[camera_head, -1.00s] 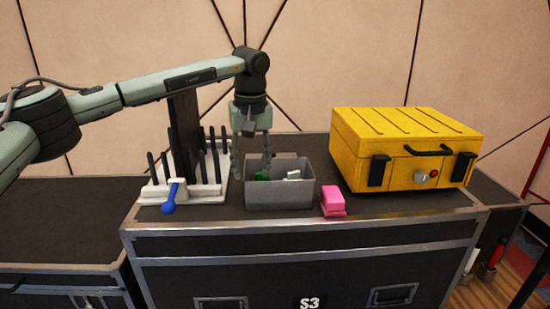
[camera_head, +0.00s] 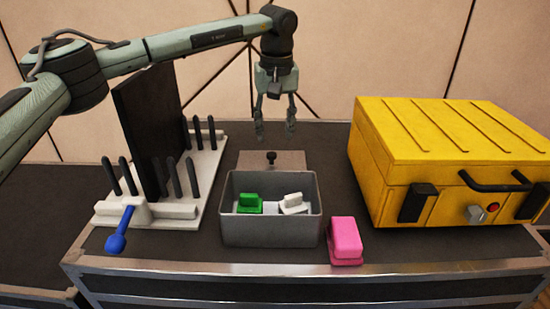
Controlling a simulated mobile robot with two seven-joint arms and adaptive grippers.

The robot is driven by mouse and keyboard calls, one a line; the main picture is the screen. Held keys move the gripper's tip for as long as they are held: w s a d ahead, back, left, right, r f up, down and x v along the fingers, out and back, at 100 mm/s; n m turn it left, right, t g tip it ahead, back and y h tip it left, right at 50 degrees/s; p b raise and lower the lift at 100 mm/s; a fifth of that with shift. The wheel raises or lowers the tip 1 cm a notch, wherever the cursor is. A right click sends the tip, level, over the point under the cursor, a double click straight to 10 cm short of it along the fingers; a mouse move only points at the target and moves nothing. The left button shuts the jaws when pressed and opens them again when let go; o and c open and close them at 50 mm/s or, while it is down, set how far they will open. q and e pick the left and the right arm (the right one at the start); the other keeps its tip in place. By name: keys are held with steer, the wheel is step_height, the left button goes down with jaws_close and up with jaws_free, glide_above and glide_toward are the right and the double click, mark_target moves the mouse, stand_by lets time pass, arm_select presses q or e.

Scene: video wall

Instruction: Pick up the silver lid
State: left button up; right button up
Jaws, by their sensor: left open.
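The silver lid (camera_head: 290,160) is a flat grey plate with a small black knob (camera_head: 271,157) standing on it. It lies just behind the grey box (camera_head: 270,234), and its front edge is hidden by the box rim. My left gripper (camera_head: 275,132) hangs pointing down, with its two fingers apart and nothing between them. In the picture its fingertips are just above the knob, with a gap. I cannot tell the exact height or depth. My right gripper is not in view.
The open box holds a green block (camera_head: 249,204) and a white block (camera_head: 291,204). A pink block (camera_head: 345,240) sits to its right, and a yellow case (camera_head: 450,140) stands further right. A white rack (camera_head: 208,170) with black pegs, a dark panel (camera_head: 148,130) and a blue handle (camera_head: 121,232) is at left.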

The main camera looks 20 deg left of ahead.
mark_target(271, 154)
arm_select(q)
steer(key=shift+s+f, duration=0.1)
steer(key=shift+f, duration=0.5)
steer(key=f, duration=0.2)
steer(key=a+f, duration=0.1)
steer(key=f, duration=0.1)
steer(key=shift+f+p, duration=0.2)
steer(key=shift+p, duration=0.1)
steer(key=shift+w+f, duration=0.25)
steer(key=shift+f, duration=0.2)
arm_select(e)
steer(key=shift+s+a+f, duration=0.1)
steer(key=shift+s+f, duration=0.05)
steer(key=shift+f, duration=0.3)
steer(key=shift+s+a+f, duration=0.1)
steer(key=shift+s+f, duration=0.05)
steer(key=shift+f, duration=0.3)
arm_select(q)
jaws_close()
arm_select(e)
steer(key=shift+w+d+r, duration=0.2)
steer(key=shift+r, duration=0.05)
